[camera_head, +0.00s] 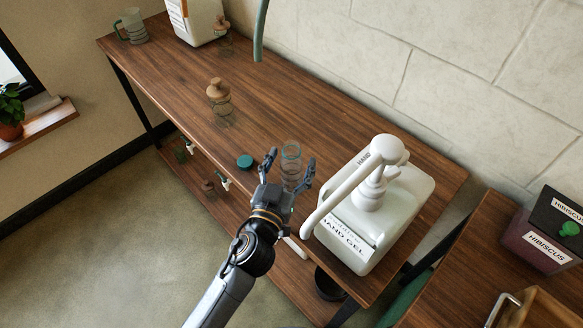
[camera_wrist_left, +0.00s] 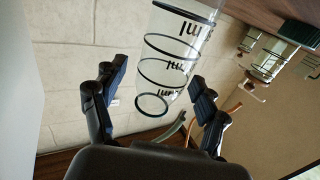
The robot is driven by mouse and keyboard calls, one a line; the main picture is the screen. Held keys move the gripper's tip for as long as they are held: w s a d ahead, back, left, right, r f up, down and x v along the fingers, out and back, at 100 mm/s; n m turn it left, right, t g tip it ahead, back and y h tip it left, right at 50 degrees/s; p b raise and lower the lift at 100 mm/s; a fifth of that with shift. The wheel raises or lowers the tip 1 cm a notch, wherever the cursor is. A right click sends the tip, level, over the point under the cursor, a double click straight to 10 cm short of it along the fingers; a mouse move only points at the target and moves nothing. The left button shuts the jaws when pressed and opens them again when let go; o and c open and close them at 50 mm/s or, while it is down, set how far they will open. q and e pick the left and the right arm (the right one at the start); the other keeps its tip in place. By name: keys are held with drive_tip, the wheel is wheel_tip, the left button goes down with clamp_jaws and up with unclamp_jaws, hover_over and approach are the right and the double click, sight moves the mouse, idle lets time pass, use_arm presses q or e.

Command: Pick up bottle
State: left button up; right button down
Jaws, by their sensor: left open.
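A clear bottle (camera_head: 291,152) with dark rings and printed marks stands open-topped on the wooden table, just left of the white pump container. In the left wrist view the bottle (camera_wrist_left: 178,50) shows large, above and between the two fingers. My left gripper (camera_head: 289,164) is open, with its fingertips on either side of the bottle in the head view. In the left wrist view my left gripper (camera_wrist_left: 160,84) has its fingers apart with nothing clamped. I cannot tell whether a finger touches the glass. My right gripper is not in view.
A white hand-gel pump container (camera_head: 385,215) stands close right of the bottle. A teal lid (camera_head: 245,161) lies left of it. Corked jars (camera_head: 219,90) and a pitcher (camera_head: 133,27) stand farther back. The wooden table (camera_head: 165,75) has bare space between them.

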use_arm(q)
drive_tip(key=shift+c, duration=0.4)
drive_tip(key=c, duration=1.1)
drive_tip(key=shift+o, duration=0.2)
drive_tip(key=shift+r, duration=0.1)
